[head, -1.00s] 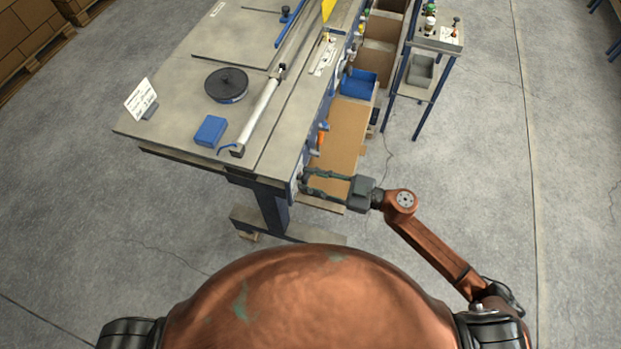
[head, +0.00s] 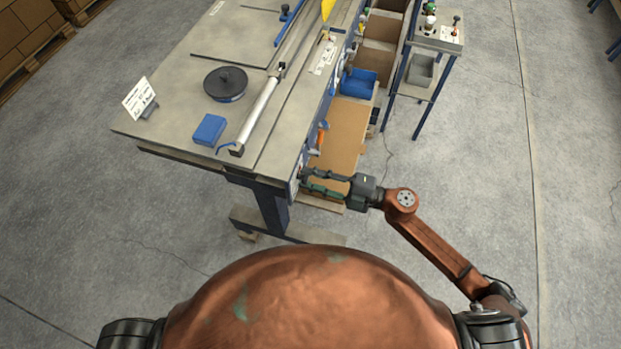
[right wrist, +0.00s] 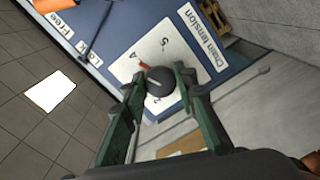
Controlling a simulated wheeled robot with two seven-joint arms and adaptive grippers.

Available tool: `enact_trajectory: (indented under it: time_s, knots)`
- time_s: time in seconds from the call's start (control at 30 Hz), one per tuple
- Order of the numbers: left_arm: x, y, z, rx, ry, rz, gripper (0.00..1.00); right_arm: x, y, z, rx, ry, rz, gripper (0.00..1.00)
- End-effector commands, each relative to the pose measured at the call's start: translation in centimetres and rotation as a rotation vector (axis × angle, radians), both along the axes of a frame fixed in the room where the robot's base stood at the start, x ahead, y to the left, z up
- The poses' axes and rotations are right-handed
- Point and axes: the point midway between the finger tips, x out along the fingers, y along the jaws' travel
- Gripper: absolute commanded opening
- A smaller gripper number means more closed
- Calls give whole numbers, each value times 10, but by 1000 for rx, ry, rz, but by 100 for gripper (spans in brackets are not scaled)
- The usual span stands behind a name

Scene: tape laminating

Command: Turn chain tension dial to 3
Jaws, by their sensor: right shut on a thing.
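The chain tension dial (right wrist: 160,82) is a round dark knob on a white number plate (right wrist: 158,50) on the blue side panel of the bench. The label "Chain tension" (right wrist: 202,37) is beside it. A 5 and what looks like a 4 show on the plate; other numbers are hidden or unclear. A red mark (right wrist: 147,69) shows at the knob's edge and a pale line crosses its face. I cannot tell the exact setting. My right gripper (right wrist: 159,80) is shut on the dial, one finger on each side. It also shows at the bench's near corner in the head view (head: 304,181).
The bench (head: 180,140) carries a black disc (head: 226,84), a blue block (head: 209,130) and a sign card (head: 140,99). An orange-handled part (head: 322,134) sticks out of its side near my right gripper. A blue bin (head: 358,84) and a small stand (head: 437,38) are farther back.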

Motion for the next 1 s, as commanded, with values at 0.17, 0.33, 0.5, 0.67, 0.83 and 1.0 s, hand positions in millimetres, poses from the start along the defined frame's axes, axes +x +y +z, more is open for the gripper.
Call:
enact_trajectory:
  time_s: [0.17, 0.33, 0.5, 0.67, 0.83, 1.0]
  knots:
    - [-2, 0, -9, -1, 3, 0, 0, 0, 0, -2, -51, -159, 1, 2]
    - [-3, 0, -18, 0, 5, 0, 0, 0, 0, -2, -102, -313, 1, 2]
    - [-5, 0, -27, 0, 9, 0, 0, 0, 0, -2, -152, -465, 1, 2]
    - [-7, 0, -36, 0, 12, 0, 0, 0, 0, -2, -196, -599, 2, 2]
    - [-9, 0, -44, 0, 15, 0, 0, 0, 0, -1, -234, -717, 1, 2]
    - [-11, 0, -50, 0, 17, 0, 0, 0, 0, -1, -263, -803, 2, 2]
